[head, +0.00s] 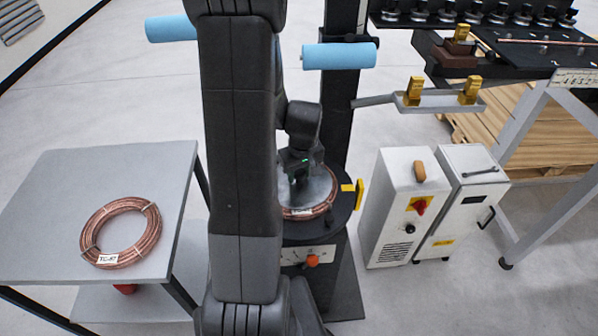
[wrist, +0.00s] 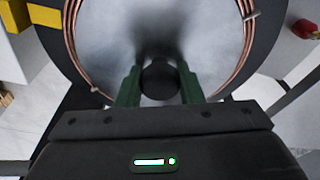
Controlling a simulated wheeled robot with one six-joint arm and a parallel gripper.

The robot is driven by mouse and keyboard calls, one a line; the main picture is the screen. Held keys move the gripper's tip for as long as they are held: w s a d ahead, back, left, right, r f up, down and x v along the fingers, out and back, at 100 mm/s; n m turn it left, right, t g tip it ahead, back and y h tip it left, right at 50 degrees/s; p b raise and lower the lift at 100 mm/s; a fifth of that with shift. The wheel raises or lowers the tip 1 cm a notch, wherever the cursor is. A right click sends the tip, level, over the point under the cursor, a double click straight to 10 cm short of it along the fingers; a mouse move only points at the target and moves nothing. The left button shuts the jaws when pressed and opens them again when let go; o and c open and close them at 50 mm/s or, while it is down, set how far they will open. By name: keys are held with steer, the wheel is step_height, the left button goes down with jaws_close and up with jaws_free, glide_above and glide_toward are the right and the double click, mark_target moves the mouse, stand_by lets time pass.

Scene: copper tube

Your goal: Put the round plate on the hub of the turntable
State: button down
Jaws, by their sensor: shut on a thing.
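The round plate is a grey metal disc (head: 322,187) over the turntable (head: 344,208); it also fills the middle of the wrist view (wrist: 205,35). My gripper (head: 299,178) is above the plate's centre. In the wrist view its green fingers (wrist: 158,84) are shut on the plate's dark round knob (wrist: 157,76). A copper coil (head: 313,213) shows around the plate's edge on the turntable, and in the wrist view too (wrist: 247,55). The plate hides the hub, and I cannot tell whether the plate rests on it or hangs just above.
A second tagged copper coil (head: 122,232) lies on the grey table (head: 60,190) at left. White cabinets (head: 393,235) stand right of the turntable. A yellow piece (head: 359,194) sticks up at its right rim. A dark post with blue rollers (head: 340,56) rises behind.

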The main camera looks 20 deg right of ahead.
mark_target(302, 186)
steer(key=c, duration=1.4)
jaws_free()
steer(key=shift+f, duration=0.2)
steer(key=o, duration=0.4)
steer(key=shift+r, duration=0.1)
steer(key=shift+r, duration=0.6)
step_height(302, 186, up, 11)
steer(key=s, duration=0.2)
steer(key=shift+f, duration=0.15)
